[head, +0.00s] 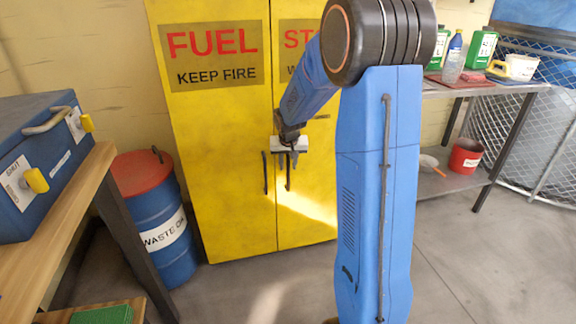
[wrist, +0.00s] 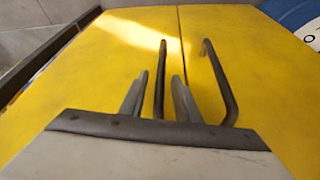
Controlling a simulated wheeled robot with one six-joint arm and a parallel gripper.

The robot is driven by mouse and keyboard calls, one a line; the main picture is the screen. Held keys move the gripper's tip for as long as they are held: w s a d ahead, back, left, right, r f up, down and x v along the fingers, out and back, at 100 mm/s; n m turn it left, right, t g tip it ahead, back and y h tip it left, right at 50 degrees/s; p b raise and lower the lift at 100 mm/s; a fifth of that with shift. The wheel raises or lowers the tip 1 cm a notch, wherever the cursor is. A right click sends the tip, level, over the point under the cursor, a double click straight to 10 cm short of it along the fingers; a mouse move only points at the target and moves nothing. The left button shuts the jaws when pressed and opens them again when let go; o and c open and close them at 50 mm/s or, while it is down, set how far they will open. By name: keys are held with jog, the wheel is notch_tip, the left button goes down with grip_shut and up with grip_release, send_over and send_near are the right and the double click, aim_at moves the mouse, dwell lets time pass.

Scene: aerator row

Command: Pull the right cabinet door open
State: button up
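The yellow fuel cabinet (head: 225,215) has two shut doors, split by a vertical seam. The right cabinet door (head: 305,220) is partly hidden behind my arm. Its dark bar handle (head: 288,180) hangs just right of the seam, and the left door's handle (head: 265,172) is just left of it. My gripper (head: 289,152) is at the upper part of the right handle. In the wrist view, which looks turned around, my gripper (wrist: 160,84) is open, with one finger on each side of the right handle (wrist: 160,62). The left handle (wrist: 215,75) stands outside the fingers.
A blue drum with a red lid (head: 165,225) stands left of the cabinet. A wooden bench (head: 60,210) with a blue box (head: 35,165) is at the left. A shelf table (head: 470,84) with bottles and a red bucket (head: 465,158) is at the right. The floor in front is clear.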

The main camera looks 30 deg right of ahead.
jog(key=shift+f, duration=0.1)
jog(key=shift+c, duration=0.2)
grip_shut()
